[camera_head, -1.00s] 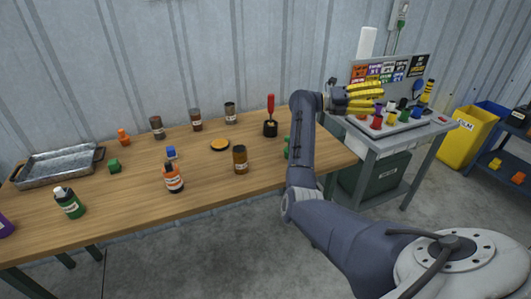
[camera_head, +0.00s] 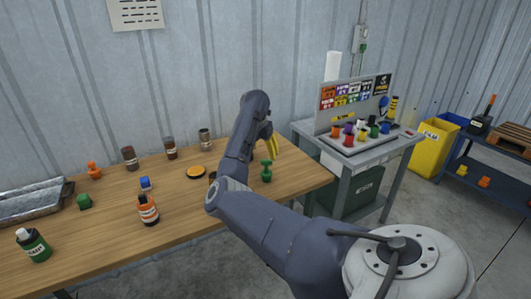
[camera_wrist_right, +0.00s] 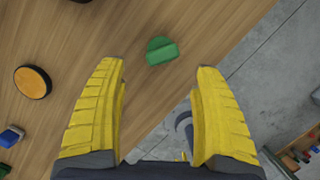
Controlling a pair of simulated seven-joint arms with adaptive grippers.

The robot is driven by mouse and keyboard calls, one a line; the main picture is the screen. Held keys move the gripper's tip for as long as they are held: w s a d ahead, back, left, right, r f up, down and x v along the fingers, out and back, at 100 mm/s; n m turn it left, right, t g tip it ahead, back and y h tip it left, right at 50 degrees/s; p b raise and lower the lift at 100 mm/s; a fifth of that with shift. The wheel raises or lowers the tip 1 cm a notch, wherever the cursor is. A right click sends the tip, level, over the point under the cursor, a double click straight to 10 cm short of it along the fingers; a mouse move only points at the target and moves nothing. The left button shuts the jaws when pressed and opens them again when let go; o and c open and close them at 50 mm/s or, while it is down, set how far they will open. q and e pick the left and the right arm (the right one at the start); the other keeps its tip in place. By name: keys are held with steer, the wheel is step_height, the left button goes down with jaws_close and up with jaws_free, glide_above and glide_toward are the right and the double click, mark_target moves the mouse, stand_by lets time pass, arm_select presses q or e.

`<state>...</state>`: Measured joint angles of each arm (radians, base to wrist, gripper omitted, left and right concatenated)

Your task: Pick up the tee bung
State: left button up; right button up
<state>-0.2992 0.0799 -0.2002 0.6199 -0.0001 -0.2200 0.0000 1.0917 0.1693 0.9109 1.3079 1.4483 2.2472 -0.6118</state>
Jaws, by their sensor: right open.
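A green tee-shaped piece, which looks like the tee bung (camera_head: 266,172), stands near the right end of the wooden table. In the right wrist view the green piece (camera_wrist_right: 161,51) shows from above, just past the fingertips and between their lines. My right gripper (camera_head: 271,146) has yellow ribbed fingers pointing down, above and close to the green piece in the head view. In the wrist view the right gripper (camera_wrist_right: 160,70) is open with nothing between its fingers. My left gripper is not in view.
An orange-topped disc (camera_head: 196,172), a blue cap (camera_head: 145,184), a green block (camera_head: 84,202), an orange piece (camera_head: 94,170) and several bottles stand on the wooden table (camera_head: 190,205). A grey stand (camera_head: 345,165) with coloured pieces is to the right. My arm hides part of the table.

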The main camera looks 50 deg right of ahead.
mark_target(267, 170)
steer(key=x, duration=1.2)
steer(key=shift+s, duration=0.15)
steer(key=c, duration=1.3)
steer(key=shift+r, duration=0.1)
step_height(267, 170, up, 20)
steer(key=shift+f, duration=0.1)
steer(key=shift+c, duration=0.2)
